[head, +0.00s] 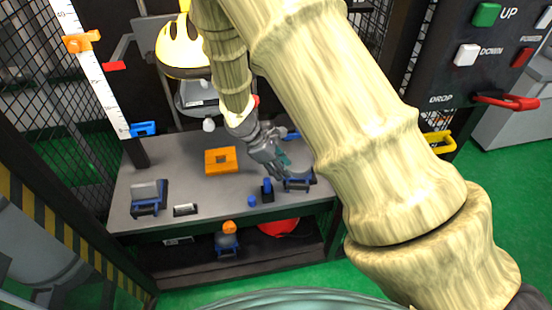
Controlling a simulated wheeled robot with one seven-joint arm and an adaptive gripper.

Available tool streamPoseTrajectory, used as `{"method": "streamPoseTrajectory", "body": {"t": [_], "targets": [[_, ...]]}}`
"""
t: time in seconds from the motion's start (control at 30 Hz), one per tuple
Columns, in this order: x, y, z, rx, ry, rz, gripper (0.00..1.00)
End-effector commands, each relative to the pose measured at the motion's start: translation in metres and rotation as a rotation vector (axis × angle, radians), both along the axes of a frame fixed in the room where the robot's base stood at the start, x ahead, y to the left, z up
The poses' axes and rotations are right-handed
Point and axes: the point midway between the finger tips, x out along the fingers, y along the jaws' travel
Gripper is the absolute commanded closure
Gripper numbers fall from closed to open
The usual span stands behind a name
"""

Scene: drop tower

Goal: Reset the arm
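My arm reaches across the picture from the lower right to the top middle and down to the table. My gripper (275,172) is above the right half of the grey table (180,205), pointing down beside a dark blue item (298,182) near the right end. The fingertips are small and partly merge with the things behind them. I cannot tell whether they are apart or closed, or whether they touch anything.
An orange square block (221,161) with a hole lies mid-table. A blue-framed grey item (148,197) stands at the left. Small blue pieces (252,201) lie near the front edge. A control panel (470,60) with a red lever (507,102) stands at the right.

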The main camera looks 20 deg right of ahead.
Motion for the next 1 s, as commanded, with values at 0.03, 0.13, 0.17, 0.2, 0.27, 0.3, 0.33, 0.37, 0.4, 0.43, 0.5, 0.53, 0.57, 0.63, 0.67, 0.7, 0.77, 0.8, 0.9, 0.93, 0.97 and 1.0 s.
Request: {"method": "streamPoseTrajectory", "body": {"t": [0.03,0.13,0.17,0.2,0.27,0.3,0.33,0.37,0.4,0.43,0.5,0.53,0.57,0.63,0.67,0.7,0.77,0.8,0.9,0.93,0.97,1.0], "targets": [[0.000,0.000,0.000,0.000,0.000,0.000,0.65],[0.000,0.000,0.000,0.000,0.000,0.000,0.65],[0.000,0.000,0.000,0.000,0.000,0.000,0.65],[-0.001,0.000,-0.001,0.003,-0.001,-0.003,0.65],[-0.006,0.002,-0.006,0.015,-0.003,-0.014,0.65],[-0.012,0.004,-0.011,0.028,-0.006,-0.028,0.65],[-0.018,0.006,-0.016,0.042,-0.010,-0.040,0.65],[-0.024,0.008,-0.021,0.059,-0.015,-0.057,0.65],[-0.035,0.012,-0.031,0.085,-0.024,-0.087,0.65],[-0.044,0.015,-0.038,0.106,-0.033,-0.111,0.65],[-0.068,0.024,-0.056,0.158,-0.056,-0.180,0.65],[-0.079,0.028,-0.063,0.179,-0.067,-0.215,0.65],[-0.090,0.032,-0.070,0.200,-0.078,-0.247,0.65],[-0.114,0.041,-0.083,0.243,-0.106,-0.330,0.65],[-0.126,0.045,-0.089,0.260,-0.118,-0.367,0.65],[-0.140,0.049,-0.094,0.279,-0.136,-0.419,0.65],[-0.161,0.055,-0.101,0.303,-0.163,-0.495,0.65],[-0.175,0.058,-0.105,0.317,-0.181,-0.546,0.65],[-0.209,0.064,-0.110,0.339,-0.228,-0.675,0.65],[-0.219,0.066,-0.110,0.342,-0.245,-0.714,0.65],[-0.229,0.067,-0.110,0.345,-0.261,-0.753,0.65],[-0.242,0.067,-0.110,0.346,-0.283,-0.803,0.65]]}}
